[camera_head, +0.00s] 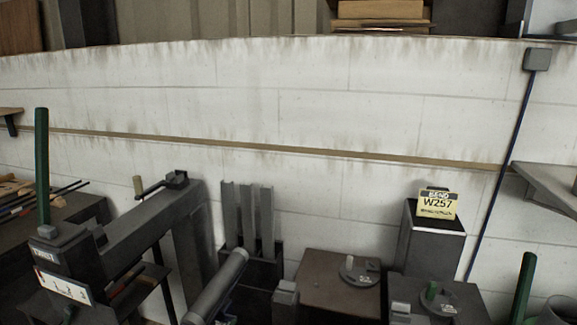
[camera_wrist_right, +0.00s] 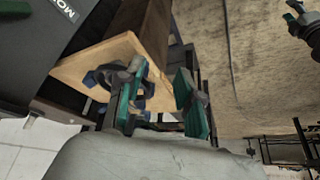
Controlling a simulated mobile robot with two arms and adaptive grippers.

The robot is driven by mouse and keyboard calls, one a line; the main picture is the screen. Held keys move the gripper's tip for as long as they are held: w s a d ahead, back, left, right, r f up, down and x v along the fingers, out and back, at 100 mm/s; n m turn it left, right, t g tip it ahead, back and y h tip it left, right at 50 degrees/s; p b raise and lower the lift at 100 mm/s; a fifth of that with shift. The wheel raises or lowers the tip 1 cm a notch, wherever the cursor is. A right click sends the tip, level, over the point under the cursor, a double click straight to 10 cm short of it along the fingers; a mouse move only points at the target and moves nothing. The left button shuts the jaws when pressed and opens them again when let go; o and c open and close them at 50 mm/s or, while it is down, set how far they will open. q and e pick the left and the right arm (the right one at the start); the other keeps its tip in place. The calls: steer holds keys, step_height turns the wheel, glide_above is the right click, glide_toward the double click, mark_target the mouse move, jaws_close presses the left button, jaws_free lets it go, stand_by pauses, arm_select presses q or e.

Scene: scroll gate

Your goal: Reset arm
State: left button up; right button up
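My right gripper (camera_wrist_right: 162,104) shows in the right wrist view with its two green-padded fingers spread apart. No object shows between the fingertips. A dark part with green tips (camera_wrist_right: 298,20) at the top right corner of that view looks like my left gripper; it is cut off and too small to read. Neither gripper shows in the head view. In the head view a dark bench machine (camera_head: 150,228) at the left has a long arm, and an upright green handle (camera_head: 42,165) stands at its near end.
A yellow card reading W257 (camera_head: 437,204) stands on a dark box (camera_head: 432,245). A brown-topped block (camera_head: 338,283) and upright grey bars (camera_head: 248,218) stand before the white wall (camera_head: 300,100). The wrist view shows a wooden board (camera_wrist_right: 105,62) with a dark blue object behind the fingers.

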steer(key=s+d+f+m+h, duration=0.2)
steer(key=s+d+m+h, duration=0.1)
steer(key=s+d+m, duration=0.4)
step_height(320, 180, down, 26)
steer(key=s+r+n+g, duration=0.1)
steer(key=s+n+g, duration=0.1)
steer(key=s, duration=0.1)
steer(key=s+d+f+g, duration=0.1)
steer(key=s+d+f, duration=0.1)
steer(key=s+f, duration=1.4)
steer(key=shift+s+d+f+n, duration=0.2)
steer(key=shift+d+f+n, duration=0.1)
steer(key=shift+f, duration=0.25)
